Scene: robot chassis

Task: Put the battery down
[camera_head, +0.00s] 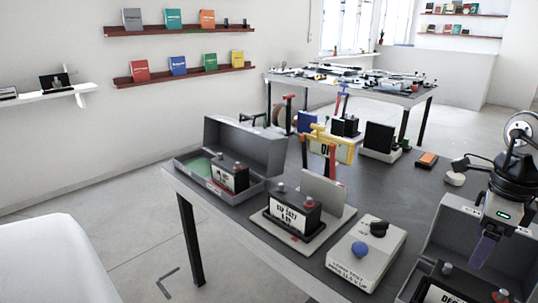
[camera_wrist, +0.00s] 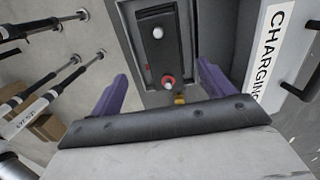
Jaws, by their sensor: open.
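A black battery (camera_wrist: 158,55) with one white and one red terminal sits in a grey bay, seen from above in the wrist view. My gripper (camera_wrist: 162,78) has its two purple fingers spread on either side of the red-terminal end, with nothing visibly clamped between them. In the head view my gripper (camera_head: 484,250) points down at the right, over a grey open-lidded box (camera_head: 450,236). A black battery with a white label (camera_head: 440,293) shows at the lower right, cut off by the frame edge. Whether the fingers touch the battery cannot be told.
A battery (camera_head: 293,213) stands on a pale stand, and another (camera_head: 229,176) is in a grey open case (camera_head: 240,146). A white box with a blue knob (camera_head: 366,255) stands left of my gripper. A CHARGING sign (camera_wrist: 269,50) lies right of the bay.

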